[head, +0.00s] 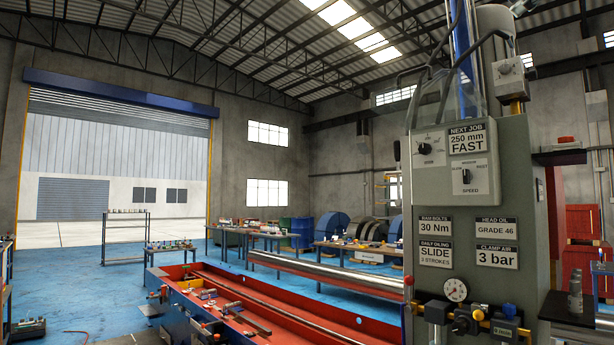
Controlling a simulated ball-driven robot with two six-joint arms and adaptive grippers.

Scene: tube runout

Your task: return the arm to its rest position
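Neither of my arms and neither gripper shows in the head view. A grey-green machine column (470,210) stands close on the right. Its upper panel carries a "NEXT JOB 250 mm FAST" plate (468,138), a rotary knob (425,148) and a speed switch (466,177). Lower plates read 30 Nm, GRADE 46, SLIDE 3 STROKES and 3 bar. A round gauge (455,289) and several valve fittings sit at the column's lower front.
A long red and blue machine bed (270,315) runs across the lower middle, with a shiny tube (330,272) behind it. Workbenches (262,258) with small items stand farther back. A dark shelf (568,309) is at lower right. Blue floor (110,290) is open at left.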

